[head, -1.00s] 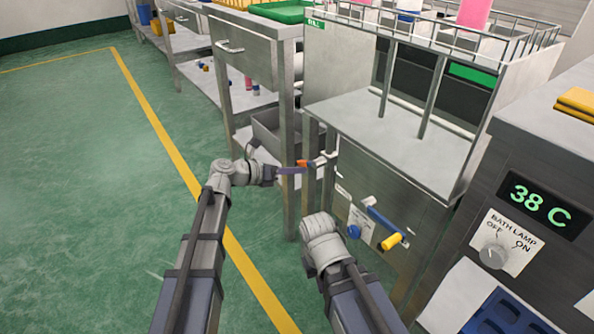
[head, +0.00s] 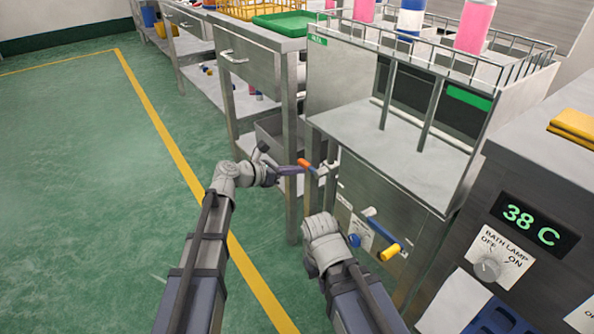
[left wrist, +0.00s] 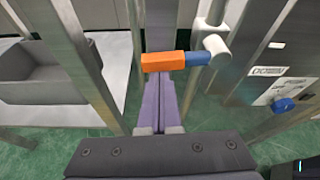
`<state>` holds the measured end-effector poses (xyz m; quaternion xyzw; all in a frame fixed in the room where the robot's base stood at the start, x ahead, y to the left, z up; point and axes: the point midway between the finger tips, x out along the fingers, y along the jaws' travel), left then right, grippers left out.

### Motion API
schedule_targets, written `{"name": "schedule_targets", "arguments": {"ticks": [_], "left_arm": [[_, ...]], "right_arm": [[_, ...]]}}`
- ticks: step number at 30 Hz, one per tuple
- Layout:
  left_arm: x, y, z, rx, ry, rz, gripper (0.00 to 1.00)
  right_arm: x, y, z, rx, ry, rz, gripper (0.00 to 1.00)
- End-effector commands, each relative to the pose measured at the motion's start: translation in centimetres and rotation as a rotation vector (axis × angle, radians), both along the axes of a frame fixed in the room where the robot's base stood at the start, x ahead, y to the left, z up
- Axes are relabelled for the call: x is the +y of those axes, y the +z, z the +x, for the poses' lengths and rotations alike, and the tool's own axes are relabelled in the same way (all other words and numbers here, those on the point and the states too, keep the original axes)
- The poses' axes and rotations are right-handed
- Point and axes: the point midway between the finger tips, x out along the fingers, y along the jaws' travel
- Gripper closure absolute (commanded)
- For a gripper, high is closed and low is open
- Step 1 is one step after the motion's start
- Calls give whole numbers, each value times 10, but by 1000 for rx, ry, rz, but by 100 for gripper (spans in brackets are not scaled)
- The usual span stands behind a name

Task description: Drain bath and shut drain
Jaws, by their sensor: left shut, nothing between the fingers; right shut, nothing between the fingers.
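The steel bath cabinet (head: 385,160) stands right of centre. A lever with an orange grip (head: 304,163) and blue shank sits on a white pipe fitting at its left side. My left gripper (head: 291,170) is shut and empty, its purple fingers at the orange grip. In the left wrist view the fingers (left wrist: 160,108) run up to the underside of the orange grip (left wrist: 163,62), which hides their tips; contact cannot be told.
A blue knob (head: 354,240) is on the cabinet front beside a label. At right are a 38 C display (head: 535,222) and bath lamp switch (head: 488,268). A steel bench leg (head: 291,150) stands close to my left gripper. Green floor at left is clear.

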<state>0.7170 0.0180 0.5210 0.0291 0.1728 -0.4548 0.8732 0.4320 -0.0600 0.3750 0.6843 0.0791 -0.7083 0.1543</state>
Motion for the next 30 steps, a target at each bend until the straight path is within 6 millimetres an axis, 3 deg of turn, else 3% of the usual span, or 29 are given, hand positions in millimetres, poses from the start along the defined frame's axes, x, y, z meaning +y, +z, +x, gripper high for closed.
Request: {"name": "schedule_targets", "arguments": {"ticks": [23,30], "left_arm": [[1,5,1,3,0,-2,100],[1,-14,1,3,0,-2,100]], "right_arm": [[0,5,0,0,0,0,100],[0,-14,0,-1,0,0,100]]}}
